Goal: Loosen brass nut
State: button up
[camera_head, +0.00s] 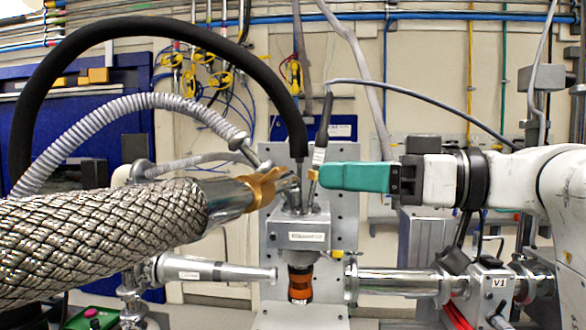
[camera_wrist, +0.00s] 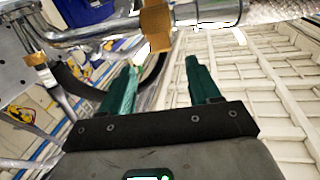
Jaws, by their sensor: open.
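A brass nut (camera_head: 262,187) sits around the end of a shiny metal tube, where a thick braided hose (camera_head: 110,235) meets the metal block (camera_head: 298,235). The wrist view also shows the brass nut (camera_wrist: 155,27), ahead of my fingertips and roughly between their lines. My gripper (camera_head: 319,177) comes in from the right with teal fingers, to the right of the nut in the head view. The wrist view shows my gripper (camera_wrist: 162,62) open, with nothing between its fingers. The nut's far side is hidden.
A thick black hose (camera_head: 150,28) arches down to the block. A thin cable with a small brass fitting (camera_wrist: 37,60) stands close to the fingertips. A grey ribbed hose (camera_head: 130,108) lies left. Steel pipes (camera_head: 400,283) and an orange-banded part (camera_head: 300,283) are below.

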aim_at(282, 173)
jog(key=p+x, duration=0.2)
jog(key=x, duration=0.6)
jog(key=shift+w, duration=0.1)
jog(key=shift+c, duration=0.3)
jog(key=c, duration=1)
jog(key=shift+f, duration=0.1)
